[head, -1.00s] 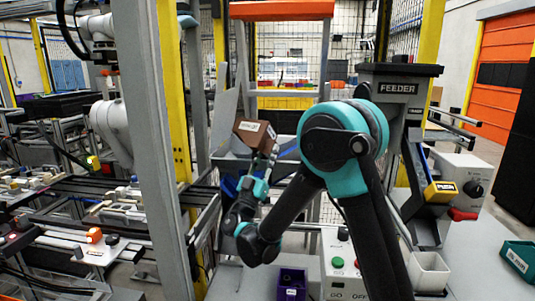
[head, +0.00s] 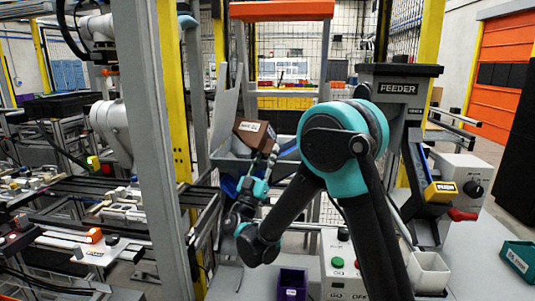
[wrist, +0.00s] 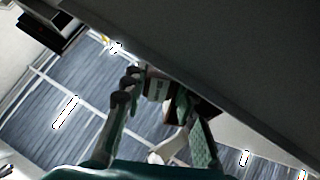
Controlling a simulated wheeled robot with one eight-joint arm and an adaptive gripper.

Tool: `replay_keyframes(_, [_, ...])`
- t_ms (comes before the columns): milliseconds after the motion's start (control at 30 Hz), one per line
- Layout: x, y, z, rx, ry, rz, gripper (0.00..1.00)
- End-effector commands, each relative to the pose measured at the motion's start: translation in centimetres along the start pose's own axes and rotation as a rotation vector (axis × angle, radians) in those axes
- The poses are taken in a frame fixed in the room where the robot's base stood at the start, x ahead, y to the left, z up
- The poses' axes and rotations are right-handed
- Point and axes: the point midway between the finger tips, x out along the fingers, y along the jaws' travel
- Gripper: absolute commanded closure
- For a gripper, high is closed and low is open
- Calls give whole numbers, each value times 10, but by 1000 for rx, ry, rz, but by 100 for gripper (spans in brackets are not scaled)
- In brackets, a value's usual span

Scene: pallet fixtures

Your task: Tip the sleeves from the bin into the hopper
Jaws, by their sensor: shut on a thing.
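A brown bin (head: 255,134) with a white label is held up in the head view, tilted, in front of and above a grey sloped-sided hopper (head: 225,160). My gripper (head: 271,152) is shut on the bin's right side. In the wrist view my gripper's fingers (wrist: 160,118) close around a small labelled part, seemingly of the bin (wrist: 157,86). The sleeves are not visible; the bin's inside is hidden from both views.
A feeder tower (head: 398,88) stands right of my arm. A purple bin (head: 292,283), a control box (head: 343,265), a white cup (head: 429,272) and a green bin (head: 519,257) sit on the bench. A grey post (head: 150,150) stands at left.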

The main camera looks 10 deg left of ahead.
Motion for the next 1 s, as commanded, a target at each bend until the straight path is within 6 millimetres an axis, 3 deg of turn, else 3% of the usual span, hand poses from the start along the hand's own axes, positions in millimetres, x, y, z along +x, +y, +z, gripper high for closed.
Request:
replay_keyframes(400, [8,0,-8,0,0,0,100])
replay_keyframes(1000, [0,0,0,0,0,0,100])
